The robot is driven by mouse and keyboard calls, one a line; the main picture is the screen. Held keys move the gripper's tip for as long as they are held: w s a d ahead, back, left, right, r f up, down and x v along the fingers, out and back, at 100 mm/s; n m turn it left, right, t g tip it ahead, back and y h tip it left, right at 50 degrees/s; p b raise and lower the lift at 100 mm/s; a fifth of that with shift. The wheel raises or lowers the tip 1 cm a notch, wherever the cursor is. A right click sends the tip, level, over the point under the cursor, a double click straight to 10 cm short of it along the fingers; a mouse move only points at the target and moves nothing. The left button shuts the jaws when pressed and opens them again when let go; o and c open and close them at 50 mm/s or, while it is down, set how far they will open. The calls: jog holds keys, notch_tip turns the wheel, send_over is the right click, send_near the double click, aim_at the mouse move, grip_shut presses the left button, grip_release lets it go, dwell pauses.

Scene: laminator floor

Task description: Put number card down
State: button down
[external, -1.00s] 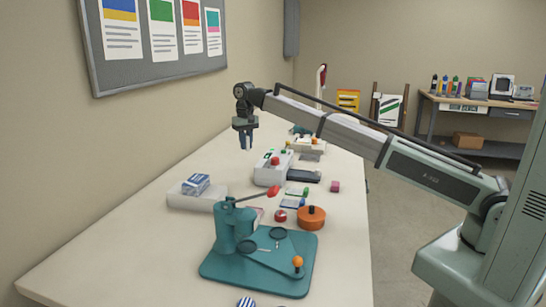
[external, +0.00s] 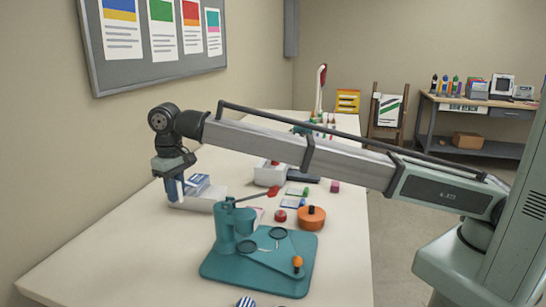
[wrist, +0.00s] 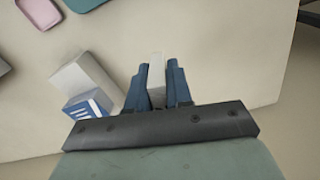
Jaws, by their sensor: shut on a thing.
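My gripper (external: 174,190) hangs fingers-down over the left part of the long table. In the wrist view my gripper (wrist: 157,85) has its two blue fingers closed on a narrow whitish piece (wrist: 156,68), which looks like the number card; no number on it can be made out. In the external view I cannot pick this piece out at the fingertips. A pale block (external: 203,203) with a blue-and-white box (external: 198,183) on it stands just behind and right of the fingers. Both also show left of the fingers in the wrist view.
A teal press (external: 235,238) on its base stands at the table's front. An orange round pot (external: 311,218), a red round piece (external: 281,215) and a pink cube (external: 335,186) lie to its right and behind. The table's left front is bare.

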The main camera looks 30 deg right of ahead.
jog(key=s+a+n, duration=0.2)
jog(key=s+a, duration=0.7)
jog(key=s, duration=0.4)
send_over(164, 287)
notch_tip(164, 287, down, 4)
jog(key=shift+f, duration=5.55)
jog(key=shift+f, duration=0.15)
jog(key=c, duration=1)
grip_release()
jog(key=shift+c, duration=0.2)
notch_tip(164, 287, up, 12)
jog(key=shift+r, duration=0.2)
